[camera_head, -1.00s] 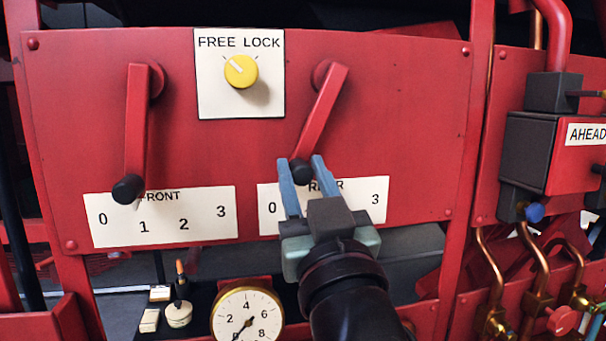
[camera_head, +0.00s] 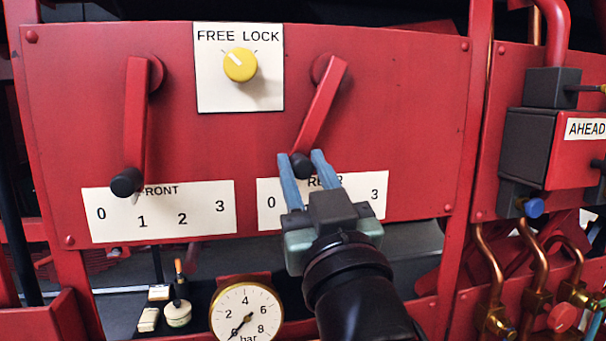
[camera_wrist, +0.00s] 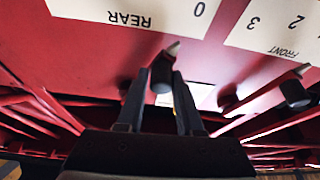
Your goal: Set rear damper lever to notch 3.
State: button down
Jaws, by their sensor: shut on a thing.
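The rear damper lever (camera_head: 320,103) is a red bar on the red panel. It hangs down and left from its pivot to a black knob (camera_head: 302,166). My gripper (camera_head: 300,157) is shut on this knob, with one blue-grey finger on each side. The knob also shows between the fingers in the wrist view (camera_wrist: 162,78). The REAR scale plate (camera_head: 377,205) shows 0 and 3; my gripper hides the marks between. The pointer (camera_wrist: 172,48) lies near the 0 end, but I cannot tell the exact notch.
A yellow knob (camera_head: 240,65) on the FREE LOCK plate (camera_head: 210,95) points toward FREE. A gauge (camera_head: 246,312) sits below. Valves and a grey box (camera_head: 527,145) stand at the right.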

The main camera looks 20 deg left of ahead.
aim_at(381, 163)
jog(key=shift+f, duration=0.15)
jog(key=w+d+n+g+y+b, duration=0.1)
jog(key=d+n+b, duration=0.1)
jog(key=n+b, duration=0.2)
jog(key=w+d+n+g+y+b, duration=0.1)
jog(key=w+d+n+g+b, duration=0.1)
jog(key=d+n+b, duration=0.1)
jog(key=w+d+n+g+y+b, duration=0.1)
jog(key=w+d+n+g+b, duration=0.1)
jog(key=n+b, duration=0.4)
jog(key=shift+w+d+r, duration=0.1)
jog(key=shift+d+r, duration=0.3)
jog(key=shift+d, duration=0.1)
jog(key=shift+r, duration=0.1)
jog(key=c, duration=1)
grip_release()
jog(key=shift+c, duration=0.2)
jog(key=o, duration=0.4)
jog(key=shift+w+a, duration=0.1)
jog(key=shift+w, duration=0.05)
jog(key=shift+o, duration=0.2)
jog(key=shift+f, duration=0.2)
